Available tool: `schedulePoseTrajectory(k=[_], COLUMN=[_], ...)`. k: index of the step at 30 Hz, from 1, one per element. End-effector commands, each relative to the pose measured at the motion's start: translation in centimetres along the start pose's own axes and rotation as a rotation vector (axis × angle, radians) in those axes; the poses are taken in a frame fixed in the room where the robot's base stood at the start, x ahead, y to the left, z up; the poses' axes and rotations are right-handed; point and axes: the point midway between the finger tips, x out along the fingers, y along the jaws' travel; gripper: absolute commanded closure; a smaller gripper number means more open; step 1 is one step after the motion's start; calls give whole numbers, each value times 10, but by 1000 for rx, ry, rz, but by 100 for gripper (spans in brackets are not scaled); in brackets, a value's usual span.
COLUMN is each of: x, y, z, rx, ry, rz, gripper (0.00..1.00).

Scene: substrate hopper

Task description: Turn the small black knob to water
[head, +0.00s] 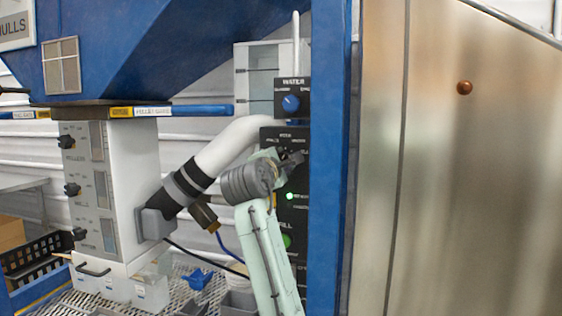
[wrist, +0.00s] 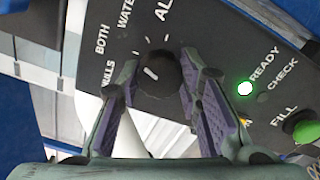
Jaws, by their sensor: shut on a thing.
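The small black knob (wrist: 157,74) is on the dark panel in the wrist view, with a short white line on its face. The words HULLS, BOTH and WATER run around its left and upper left side. The line slants toward the upper left; I cannot tell exactly which word it meets. My gripper (wrist: 158,82) has one purple-padded finger on each side of the knob and is shut on it. In the head view my gripper (head: 291,158) is at the black panel (head: 292,215) and mostly hides the knob.
A larger blue knob (head: 290,103) sits on the WATER box above. A green FILL button (wrist: 307,131) and a lit READY lamp (wrist: 245,88) are close to the right finger. A blue post (head: 332,200) stands right of the panel. A white pipe (head: 225,150) passes on the left.

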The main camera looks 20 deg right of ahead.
Motion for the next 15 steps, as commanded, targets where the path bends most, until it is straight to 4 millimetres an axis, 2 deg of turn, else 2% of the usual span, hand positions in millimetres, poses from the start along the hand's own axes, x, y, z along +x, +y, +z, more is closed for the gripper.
schedulePoseTrajectory(k=[9,15], x=[0,0], y=[0,0], z=[0,0], rx=[220,302], ry=[1,0], rz=[-2,-2], gripper=[96,96])
